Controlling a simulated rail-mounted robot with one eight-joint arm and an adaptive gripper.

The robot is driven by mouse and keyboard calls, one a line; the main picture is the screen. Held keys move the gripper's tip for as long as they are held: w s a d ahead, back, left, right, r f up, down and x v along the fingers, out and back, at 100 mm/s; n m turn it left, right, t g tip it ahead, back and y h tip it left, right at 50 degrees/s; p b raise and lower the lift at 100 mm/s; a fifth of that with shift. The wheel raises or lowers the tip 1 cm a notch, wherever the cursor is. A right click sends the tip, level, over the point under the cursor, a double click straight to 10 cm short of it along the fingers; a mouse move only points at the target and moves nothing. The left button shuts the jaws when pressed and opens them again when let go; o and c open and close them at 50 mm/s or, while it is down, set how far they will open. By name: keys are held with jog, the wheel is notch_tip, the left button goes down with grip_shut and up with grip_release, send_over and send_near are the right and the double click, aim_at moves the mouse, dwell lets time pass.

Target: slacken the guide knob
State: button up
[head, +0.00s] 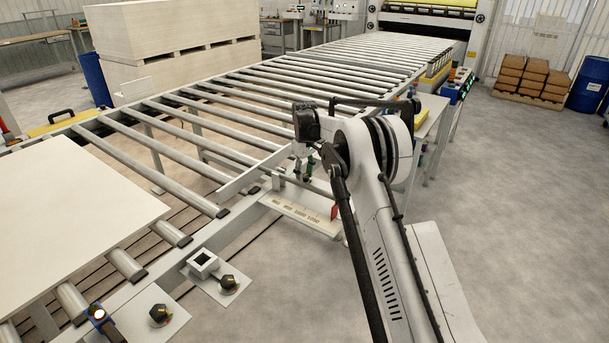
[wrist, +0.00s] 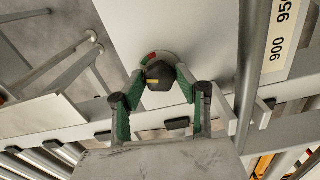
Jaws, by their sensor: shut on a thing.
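The guide knob (wrist: 159,78) is black with a yellow mark, on a pale plate (wrist: 205,30). Parts of a dial with red and green show behind it. My gripper (wrist: 160,73) has its green-padded fingers on either side of the knob, shut on it. In the head view my gripper (head: 291,180) is beside the roller conveyor's near edge, and I cannot make out the held knob there.
A scale strip (wrist: 285,35) marked 900 and 950 lies right of the knob. The roller conveyor (head: 215,131) runs to the back, with a white board (head: 65,215) at left. Two other black knobs (head: 158,315) (head: 229,284) stand in the foreground. Open floor is at right.

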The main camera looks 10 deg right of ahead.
aim_at(304, 175)
jog(key=o, duration=1.1)
jog(key=shift+o, duration=0.2)
notch_tip(304, 175, up, 12)
